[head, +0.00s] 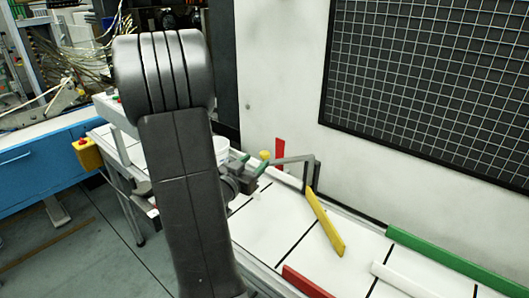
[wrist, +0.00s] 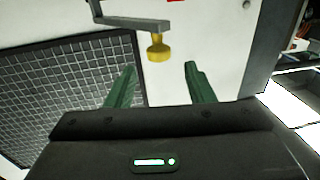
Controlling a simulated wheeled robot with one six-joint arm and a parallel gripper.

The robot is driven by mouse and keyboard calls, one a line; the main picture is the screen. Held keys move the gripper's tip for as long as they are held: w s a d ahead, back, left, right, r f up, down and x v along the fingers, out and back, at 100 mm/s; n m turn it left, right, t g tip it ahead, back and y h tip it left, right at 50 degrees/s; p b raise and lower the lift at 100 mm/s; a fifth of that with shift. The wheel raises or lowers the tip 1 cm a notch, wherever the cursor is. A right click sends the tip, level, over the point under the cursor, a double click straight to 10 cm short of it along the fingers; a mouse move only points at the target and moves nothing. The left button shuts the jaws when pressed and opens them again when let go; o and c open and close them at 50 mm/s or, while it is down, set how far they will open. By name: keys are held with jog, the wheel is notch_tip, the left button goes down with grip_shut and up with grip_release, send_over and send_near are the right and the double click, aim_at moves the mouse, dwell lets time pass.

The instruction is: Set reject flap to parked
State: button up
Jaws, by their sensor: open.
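The reject flap looks to be the yellow bar (head: 325,223), which slants across the white belt from a pivot at its back edge. A grey bent crank arm (head: 292,160) reaches left from the pivot and ends in a yellow knob (head: 264,155). In the wrist view, the knob (wrist: 158,48) hangs from the grey crank arm (wrist: 130,21), ahead of and between the fingertips as seen. My gripper (wrist: 161,66) has its green fingers apart with nothing held. In the head view, my gripper (head: 257,167) is close to the knob; whether they touch cannot be told.
A red plate (head: 280,154) stands behind the crank arm. A green rail (head: 450,258), a white bar (head: 402,280) and a red rail (head: 305,283) lie along the belt. A white tub (head: 221,149) is partly hidden by my arm. A black grid panel (head: 430,80) hangs behind.

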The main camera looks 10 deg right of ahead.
aim_at(262, 155)
jog(key=x, duration=0.6)
jog(key=shift+w+d+p, duration=0.15)
jog(key=shift+d+p, duration=0.05)
jog(key=shift+p, duration=0.15)
grip_shut()
